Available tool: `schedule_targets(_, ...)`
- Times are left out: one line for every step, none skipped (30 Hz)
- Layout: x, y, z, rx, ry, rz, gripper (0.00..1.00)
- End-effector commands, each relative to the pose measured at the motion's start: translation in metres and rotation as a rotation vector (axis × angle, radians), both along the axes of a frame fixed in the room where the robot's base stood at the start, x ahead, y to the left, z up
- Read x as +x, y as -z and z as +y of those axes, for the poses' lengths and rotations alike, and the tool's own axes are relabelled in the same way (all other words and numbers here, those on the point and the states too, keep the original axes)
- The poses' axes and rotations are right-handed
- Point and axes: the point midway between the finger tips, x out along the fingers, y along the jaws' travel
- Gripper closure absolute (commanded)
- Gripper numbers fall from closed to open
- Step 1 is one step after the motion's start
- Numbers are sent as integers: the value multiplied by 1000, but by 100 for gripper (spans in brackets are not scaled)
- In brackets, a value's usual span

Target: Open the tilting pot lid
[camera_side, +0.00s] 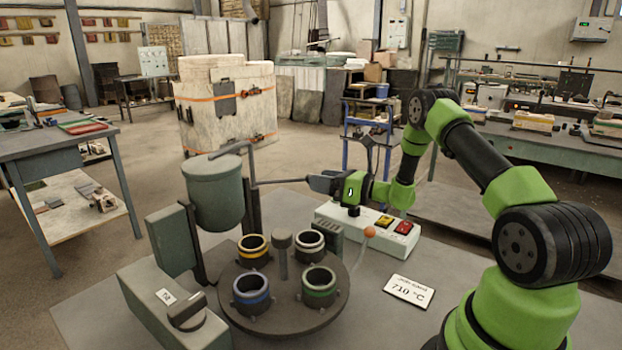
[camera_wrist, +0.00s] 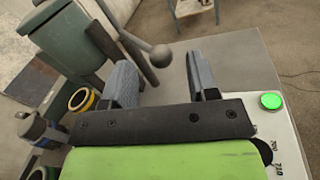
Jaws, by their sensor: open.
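The tilting pot (camera_side: 213,200) is a grey-green cylinder on a dark stand, upright at the left of the side view. Its lid (camera_side: 208,163) lies flat on top and looks closed, with a bent bar above it. The pot also shows at the upper left of the wrist view (camera_wrist: 68,40). A thin rod (camera_side: 280,181) reaches from the pot towards my gripper (camera_side: 316,183). In the wrist view a grey ball knob (camera_wrist: 161,56) on a rod appears between my spread fingers (camera_wrist: 160,72). My gripper is open; I cannot tell whether it touches the knob.
A round turntable (camera_side: 320,318) with several ring-topped moulds stands below the pot. A white control box (camera_side: 345,226) with yellow and red buttons lies under my gripper. A 710 °C card (camera_side: 409,291) and a grey box (camera_side: 160,310) are on the table.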

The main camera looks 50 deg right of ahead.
Motion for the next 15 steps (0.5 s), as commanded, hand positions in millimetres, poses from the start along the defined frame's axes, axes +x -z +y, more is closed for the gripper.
schedule_targets(9, 0, 3, -1, -5, -2, 46)
schedule_targets(13, 0, 4, 0, -4, -2, 46)
schedule_targets(18, 0, 5, -1, -4, -1, 46)
schedule_targets(22, 0, 5, -1, -3, -1, 46)
schedule_targets(24, 0, 6, -1, -3, 0, 46)
schedule_targets(28, 0, 6, -1, -2, -1, 46)
schedule_targets(30, 0, 7, 0, -2, 0, 46)
schedule_targets(31, 0, 7, 1, -1, 0, 46)
schedule_targets(33, 0, 7, 1, -1, 1, 46)
schedule_targets(33, 0, 7, 1, -1, 1, 46)
schedule_targets(34, 0, 7, 1, -1, 1, 46)
schedule_targets(34, 0, 7, 1, -1, 1, 46)
schedule_targets(34, 0, 7, 1, -1, 1, 46)
schedule_targets(34, 0, 7, 1, -1, 1, 46)
schedule_targets(34, 0, 7, 1, -1, 1, 46)
